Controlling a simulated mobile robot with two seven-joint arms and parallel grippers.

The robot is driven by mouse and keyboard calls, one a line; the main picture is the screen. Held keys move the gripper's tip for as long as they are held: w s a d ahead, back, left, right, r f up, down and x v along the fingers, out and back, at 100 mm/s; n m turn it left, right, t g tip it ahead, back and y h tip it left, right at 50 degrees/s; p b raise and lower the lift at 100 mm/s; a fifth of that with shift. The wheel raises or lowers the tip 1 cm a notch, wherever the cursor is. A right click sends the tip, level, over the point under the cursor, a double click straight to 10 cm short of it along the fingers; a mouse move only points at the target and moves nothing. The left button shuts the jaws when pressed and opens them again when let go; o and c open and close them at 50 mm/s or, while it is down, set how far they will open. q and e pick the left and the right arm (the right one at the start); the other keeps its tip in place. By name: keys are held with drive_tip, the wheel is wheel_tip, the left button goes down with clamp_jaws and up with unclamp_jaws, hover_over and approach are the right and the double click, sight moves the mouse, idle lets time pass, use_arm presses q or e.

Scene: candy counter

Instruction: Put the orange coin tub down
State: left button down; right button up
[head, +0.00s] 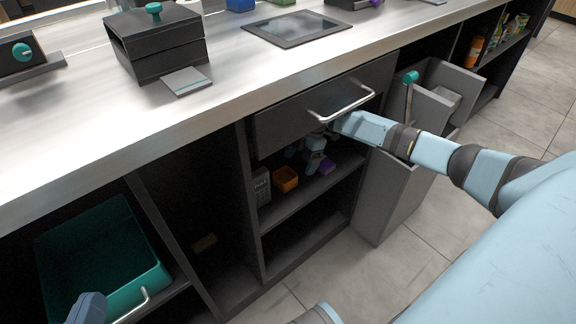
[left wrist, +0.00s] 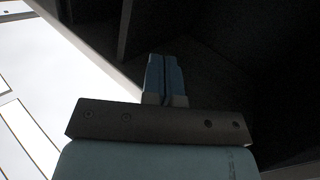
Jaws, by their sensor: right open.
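The orange coin tub (head: 285,179) rests upright on the upper shelf inside the open counter bay, below the drawer. My right gripper (head: 313,156) reaches into this bay from the right. It is open and just right of the orange tub, apart from it as far as I can see; its fingers are partly in shadow. A purple tub (head: 327,167) sits to the right on the same shelf. My left gripper shows in the left wrist view (left wrist: 164,78), its blue fingers together with nothing between them. In the head view only a bit of it (head: 87,308) shows, bottom left.
The drawer (head: 310,110) with its bar handle sits right above the shelf. A grey calculator-like box (head: 262,187) stands left of the orange tub. A teal bin (head: 100,250) is lower left. Grey open bins (head: 385,200) stand at the right. The lower shelf looks empty.

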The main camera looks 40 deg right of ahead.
drive_tip(key=d, duration=0.4)
drive_tip(key=d+p, duration=0.1)
drive_tip(key=d, duration=0.1)
drive_tip(key=shift+w+d, duration=0.1)
drive_tip(key=shift+w, duration=0.15)
drive_tip(key=shift+d, duration=0.45)
use_arm(q)
drive_tip(key=shift+s+d+n, duration=0.2)
drive_tip(key=shift+s+n, duration=0.15)
drive_tip(key=shift+n, duration=0.05)
drive_tip(key=shift+r, duration=0.15)
